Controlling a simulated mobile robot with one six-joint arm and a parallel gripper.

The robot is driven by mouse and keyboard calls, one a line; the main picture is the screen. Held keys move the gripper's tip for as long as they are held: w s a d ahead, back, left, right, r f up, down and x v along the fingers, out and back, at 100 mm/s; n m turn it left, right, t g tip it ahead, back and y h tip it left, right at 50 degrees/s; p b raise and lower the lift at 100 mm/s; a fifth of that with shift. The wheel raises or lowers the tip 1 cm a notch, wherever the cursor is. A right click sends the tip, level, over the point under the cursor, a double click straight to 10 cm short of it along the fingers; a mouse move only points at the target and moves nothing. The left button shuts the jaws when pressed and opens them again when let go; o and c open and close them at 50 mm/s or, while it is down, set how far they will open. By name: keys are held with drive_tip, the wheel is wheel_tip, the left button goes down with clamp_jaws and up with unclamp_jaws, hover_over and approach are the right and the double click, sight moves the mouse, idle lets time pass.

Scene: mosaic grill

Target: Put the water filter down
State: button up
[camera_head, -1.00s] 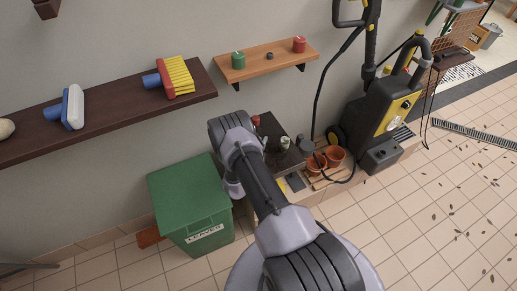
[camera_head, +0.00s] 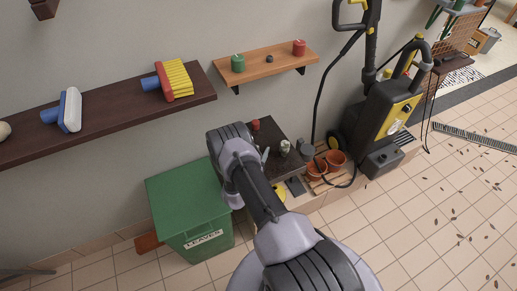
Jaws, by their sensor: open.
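My arm reaches up from the bottom of the head view, bends above the green bin and folds down. My gripper is hidden behind the arm, so its jaws do not show. A low dark table (camera_head: 268,128) stands just right of the arm's bend. On it are a small pale upright item (camera_head: 285,147), a pale slim item (camera_head: 265,154) beside the arm and a red item (camera_head: 255,125). I cannot tell which of these, if any, is the water filter. The arm covers part of the table.
A green bin (camera_head: 185,200) stands left of the arm. A dark wall shelf (camera_head: 115,116) holds two brushes; a lighter shelf (camera_head: 268,62) holds small jars. Terracotta pots (camera_head: 336,158) and a black-yellow pressure washer (camera_head: 386,118) stand right. Tiled floor at right is mostly clear.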

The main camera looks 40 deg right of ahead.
drive_tip(key=p+v, duration=0.3)
drive_tip(key=v, duration=0.7)
drive_tip(key=shift+s+a+r+p, duration=0.1)
drive_tip(key=shift+s+a+p, duration=0.05)
drive_tip(key=shift+a+p, duration=0.15)
drive_tip(key=shift+s+a, duration=0.2)
drive_tip(key=shift+a, duration=0.05)
